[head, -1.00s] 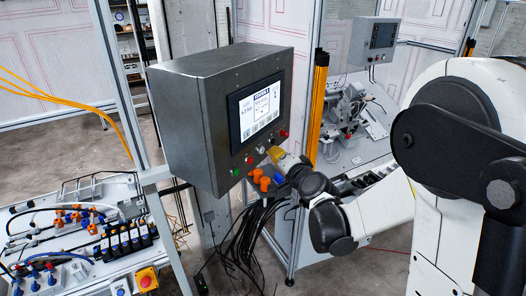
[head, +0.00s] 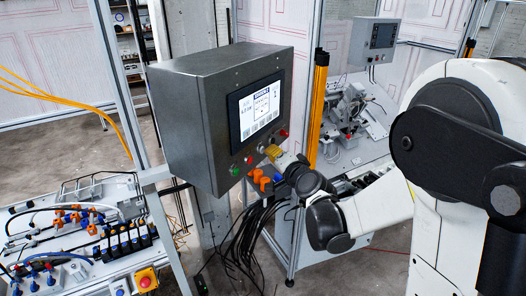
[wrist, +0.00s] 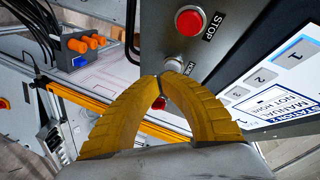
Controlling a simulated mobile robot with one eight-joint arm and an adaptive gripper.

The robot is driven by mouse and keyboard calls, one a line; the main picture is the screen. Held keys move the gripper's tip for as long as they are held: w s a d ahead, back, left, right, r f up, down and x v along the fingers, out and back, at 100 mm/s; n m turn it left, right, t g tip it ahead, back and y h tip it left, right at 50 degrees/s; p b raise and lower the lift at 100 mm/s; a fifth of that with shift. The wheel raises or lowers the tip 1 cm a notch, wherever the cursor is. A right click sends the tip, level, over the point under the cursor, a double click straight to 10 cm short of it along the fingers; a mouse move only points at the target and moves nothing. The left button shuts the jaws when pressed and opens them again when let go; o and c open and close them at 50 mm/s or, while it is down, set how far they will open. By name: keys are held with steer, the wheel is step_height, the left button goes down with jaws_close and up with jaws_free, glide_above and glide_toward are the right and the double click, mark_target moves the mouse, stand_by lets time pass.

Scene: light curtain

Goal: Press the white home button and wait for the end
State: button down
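The white home button (wrist: 173,63) sits on the grey control panel beside its HOME label, just below the red STOP button (wrist: 190,22) in the wrist view. My gripper (wrist: 160,76) has its two yellow fingers brought together at the tips, with nothing between them. The tips are right at the button's lower edge; I cannot tell whether they touch it. In the head view my gripper (head: 269,150) is at the row of buttons under the screen (head: 256,108) on the control box (head: 190,115), partly hiding them.
Orange knobs (head: 261,180) stick out just below my gripper. A yellow light-curtain post (head: 318,105) stands behind it to the right. A bench with valves and an emergency stop (head: 146,280) is at the lower left. Black cables hang under the box.

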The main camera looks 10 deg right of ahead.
steer(key=shift+w+a, duration=0.3)
stand_by(0.8)
steer(key=shift+d, duration=0.1)
steer(key=shift+s+d+b, duration=0.4)
steer(key=shift+s+d, duration=0.1)
steer(key=shift+s, duration=0.1)
steer(key=s+d, duration=0.3)
steer(key=shift+s+d+b, duration=0.2)
steer(key=shift+d+b, duration=0.1)
stand_by(0.7)
